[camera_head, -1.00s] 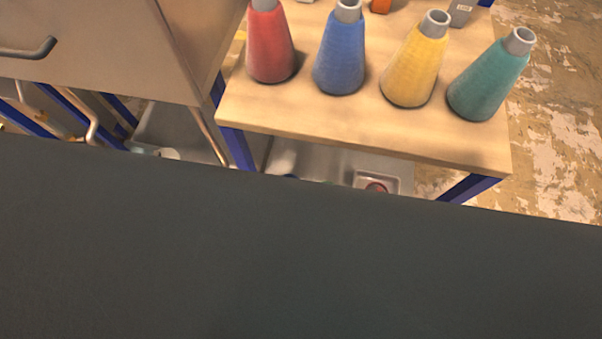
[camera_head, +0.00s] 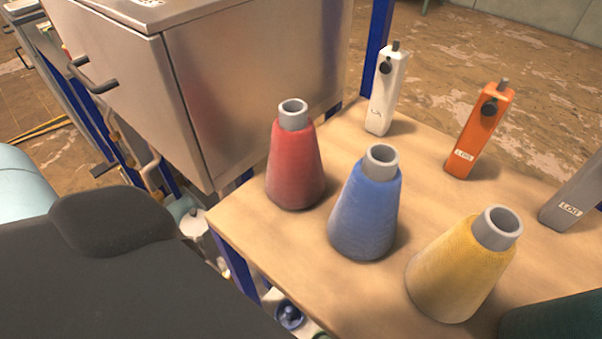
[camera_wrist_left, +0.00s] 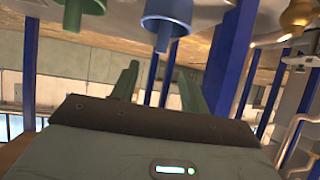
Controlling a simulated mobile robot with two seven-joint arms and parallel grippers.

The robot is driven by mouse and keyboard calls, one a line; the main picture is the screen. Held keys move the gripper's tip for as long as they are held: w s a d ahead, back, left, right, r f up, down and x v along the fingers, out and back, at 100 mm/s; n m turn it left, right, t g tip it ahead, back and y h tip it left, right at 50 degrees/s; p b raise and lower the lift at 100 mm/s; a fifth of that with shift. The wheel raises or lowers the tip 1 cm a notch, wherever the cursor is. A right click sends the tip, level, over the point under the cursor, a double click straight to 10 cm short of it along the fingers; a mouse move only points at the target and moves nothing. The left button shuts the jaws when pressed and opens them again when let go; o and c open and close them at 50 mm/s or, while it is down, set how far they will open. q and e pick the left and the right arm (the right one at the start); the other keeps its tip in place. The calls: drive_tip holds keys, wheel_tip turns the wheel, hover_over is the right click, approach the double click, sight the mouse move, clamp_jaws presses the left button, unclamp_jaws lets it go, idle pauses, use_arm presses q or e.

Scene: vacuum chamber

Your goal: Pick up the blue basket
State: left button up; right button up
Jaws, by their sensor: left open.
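No blue basket is clearly recognisable. In the head view a blue cone (camera_head: 366,210) with a grey top stands upright on the wooden tabletop (camera_head: 260,235), between a red cone (camera_head: 295,170) and a yellow cone (camera_head: 458,268). A small blue round thing (camera_head: 289,315) shows below the tabletop, partly hidden. In the left wrist view a blue round rimmed piece (camera_wrist_left: 167,18) with a stem is at the top; I cannot tell what it is. My left gripper (camera_wrist_left: 160,76) is open, with two green-grey fingers apart and nothing between them. My right gripper is not in view.
A steel cabinet (camera_head: 215,85) with a handle stands left of the cones. White (camera_head: 386,92), orange (camera_head: 480,130) and grey (camera_head: 575,198) boxes stand behind them. A teal cone (camera_head: 560,318) is cut off at lower right. Blue posts (camera_wrist_left: 230,60) surround the left gripper's view.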

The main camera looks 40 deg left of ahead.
sight(288, 311)
use_arm(q)
drive_tip(key=shift+b+x, duration=0.95)
drive_tip(key=shift+x, duration=2.75)
drive_tip(key=shift+w+a, duration=0.15)
drive_tip(key=shift+w, duration=0.1)
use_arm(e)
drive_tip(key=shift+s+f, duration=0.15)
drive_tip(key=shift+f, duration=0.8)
use_arm(q)
clamp_jaws()
